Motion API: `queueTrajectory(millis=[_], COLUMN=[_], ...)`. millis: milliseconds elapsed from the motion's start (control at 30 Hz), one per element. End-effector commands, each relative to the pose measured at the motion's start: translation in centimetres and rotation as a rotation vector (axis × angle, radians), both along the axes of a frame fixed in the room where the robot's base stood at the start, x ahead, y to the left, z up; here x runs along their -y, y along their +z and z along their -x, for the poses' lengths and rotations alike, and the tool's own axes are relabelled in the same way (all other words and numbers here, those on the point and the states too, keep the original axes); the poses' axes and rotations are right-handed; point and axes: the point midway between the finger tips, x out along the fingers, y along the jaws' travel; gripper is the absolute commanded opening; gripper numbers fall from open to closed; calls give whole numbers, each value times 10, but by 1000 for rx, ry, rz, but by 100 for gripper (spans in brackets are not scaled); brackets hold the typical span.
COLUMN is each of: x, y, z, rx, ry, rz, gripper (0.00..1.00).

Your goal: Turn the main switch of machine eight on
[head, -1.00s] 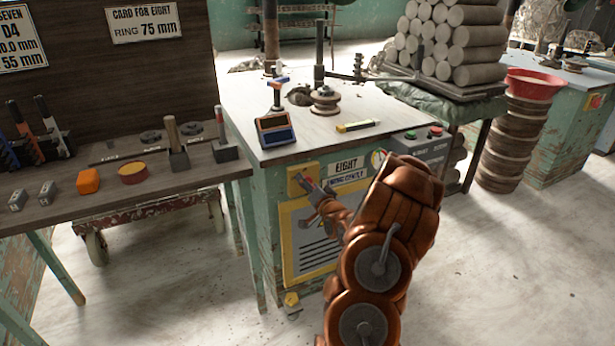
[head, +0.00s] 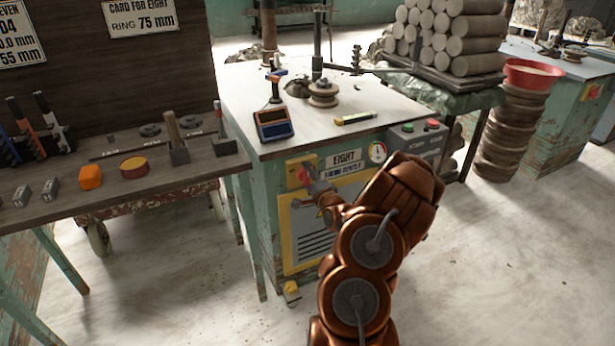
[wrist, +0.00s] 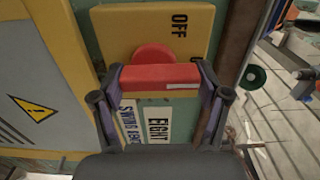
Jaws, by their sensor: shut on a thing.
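Machine eight (head: 260,190) is a worn green cabinet with a pale top and an EIGHT label (head: 343,158). Its main switch is a red handle (wrist: 160,78) with a round red hub on a yellow plate (head: 293,171). My gripper (head: 316,187) is at the plate, its fingers closed on both ends of the red handle in the wrist view (wrist: 160,92). The plate reads OFF (wrist: 180,22) there; a second mark is mostly hidden behind a finger. In the wrist view the handle lies crosswise, with a white strip near its right end.
A gauge (head: 377,152) and a grey box with green and red buttons (head: 432,125) are right of the label. A small display (head: 273,123) and a yellow tool (head: 355,118) lie on top. A tool bench (head: 130,185) stands left. The floor in front is clear.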

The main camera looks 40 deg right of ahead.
Motion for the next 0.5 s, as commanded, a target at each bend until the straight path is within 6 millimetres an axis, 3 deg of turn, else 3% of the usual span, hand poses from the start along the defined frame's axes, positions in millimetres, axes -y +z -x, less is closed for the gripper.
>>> queueTrajectory(millis=[500], x=[1], y=[1], z=[0], rx=[13], ry=[-2], rz=[-36], gripper=[40])
